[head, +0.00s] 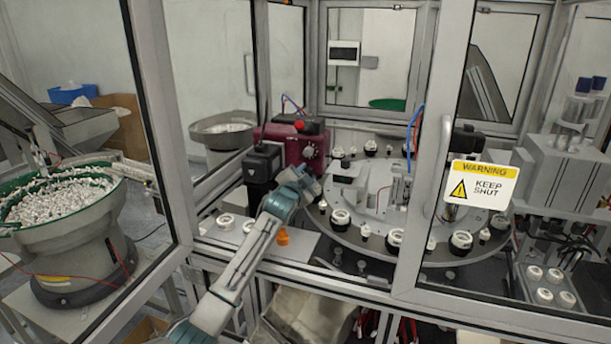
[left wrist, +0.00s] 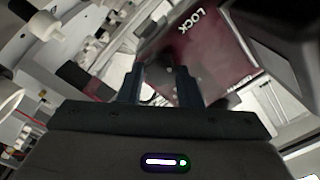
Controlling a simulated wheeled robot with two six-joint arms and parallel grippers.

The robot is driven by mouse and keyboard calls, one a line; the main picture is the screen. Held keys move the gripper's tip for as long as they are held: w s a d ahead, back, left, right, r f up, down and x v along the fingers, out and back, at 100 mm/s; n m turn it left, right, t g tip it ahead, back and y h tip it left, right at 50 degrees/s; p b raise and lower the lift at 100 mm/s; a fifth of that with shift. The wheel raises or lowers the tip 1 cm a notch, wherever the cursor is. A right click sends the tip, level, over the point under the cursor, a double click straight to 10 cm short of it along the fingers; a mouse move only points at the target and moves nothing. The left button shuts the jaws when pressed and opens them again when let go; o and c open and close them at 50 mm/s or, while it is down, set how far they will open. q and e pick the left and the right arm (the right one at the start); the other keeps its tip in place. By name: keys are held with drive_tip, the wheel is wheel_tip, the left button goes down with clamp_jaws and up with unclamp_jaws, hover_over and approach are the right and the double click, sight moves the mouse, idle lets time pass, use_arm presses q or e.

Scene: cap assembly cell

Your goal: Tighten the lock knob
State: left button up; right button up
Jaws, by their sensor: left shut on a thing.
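The maroon unit (head: 278,137) stands inside the cell at the back left of the round table. Its front face, marked LOCK, fills the upper middle of the left wrist view (left wrist: 215,60). My left gripper (head: 306,178) reaches in from the left, up against the unit's lower front. In the left wrist view its two dark fingers (left wrist: 161,78) are shut on the lock knob, which is mostly hidden between them and hard to make out. A round dial (head: 309,151) on the unit shows just above the gripper. My right gripper is not in view.
A round indexing table (head: 350,235) with several black and white caps lies right of my left gripper. A black block (head: 262,163) stands close on its left. Frame posts and a door with a warning sign (head: 481,184) stand in front. An orange part (head: 283,237) sits below.

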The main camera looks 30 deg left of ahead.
use_arm(q)
drive_tip(key=shift+f+m, duration=0.2)
drive_tip(key=shift+m, duration=3.1)
drive_tip(key=shift+f+m, duration=0.15)
drive_tip(key=shift+m, duration=3.15)
drive_tip(key=o, duration=1)
drive_tip(key=shift+c, duration=0.2)
drive_tip(key=shift+d+r, duration=0.1)
